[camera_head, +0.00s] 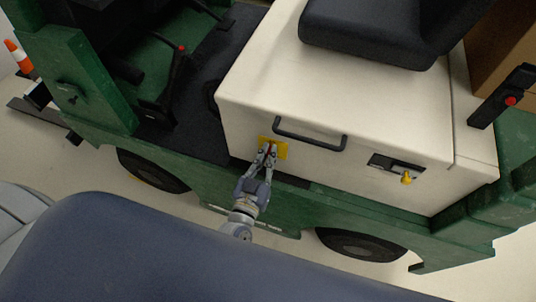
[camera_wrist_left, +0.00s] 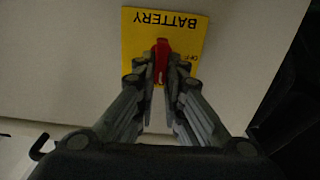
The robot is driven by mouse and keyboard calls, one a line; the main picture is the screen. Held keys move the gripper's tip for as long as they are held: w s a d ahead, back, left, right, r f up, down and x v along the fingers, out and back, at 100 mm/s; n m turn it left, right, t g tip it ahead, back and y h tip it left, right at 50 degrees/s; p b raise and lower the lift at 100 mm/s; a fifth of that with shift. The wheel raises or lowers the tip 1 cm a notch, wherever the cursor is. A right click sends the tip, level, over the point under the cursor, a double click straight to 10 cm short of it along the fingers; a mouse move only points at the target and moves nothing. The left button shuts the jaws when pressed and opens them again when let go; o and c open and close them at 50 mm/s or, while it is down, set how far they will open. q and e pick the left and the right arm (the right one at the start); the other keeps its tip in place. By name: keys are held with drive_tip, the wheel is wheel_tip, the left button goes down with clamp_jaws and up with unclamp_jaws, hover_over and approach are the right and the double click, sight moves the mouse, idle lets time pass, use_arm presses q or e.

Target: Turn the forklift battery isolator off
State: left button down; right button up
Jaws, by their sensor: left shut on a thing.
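The battery isolator is a yellow plate (camera_head: 281,150) with a red handle, on the side of the forklift's cream battery box. In the left wrist view the yellow plate (camera_wrist_left: 190,30) reads "BATTERY" upside down, with "OFF" in smaller letters near the handle. The red handle (camera_wrist_left: 162,50) stands between the fingers. My left gripper (camera_head: 268,150) is shut on the red handle; its fingers (camera_wrist_left: 163,78) sit on both sides of it and hide its lower part. My right gripper is in neither view.
A black grab handle (camera_head: 310,138) is just right of the isolator. Further right is a black recess with a yellow knob (camera_head: 406,178). The dark seat (camera_head: 380,30) is above. Green bodywork and wheels (camera_head: 358,245) lie below.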

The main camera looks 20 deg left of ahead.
use_arm(q)
drive_tip(key=n+b, duration=0.1)
drive_tip(key=n, duration=0.4)
drive_tip(key=a+f+n+b, duration=0.1)
drive_tip(key=n, duration=0.5)
drive_tip(key=f+n+b, duration=0.1)
drive_tip(key=n, duration=0.5)
drive_tip(key=shift+a, duration=0.35)
drive_tip(key=shift+n, duration=0.4)
drive_tip(key=c, duration=1.7)
unclamp_jaws()
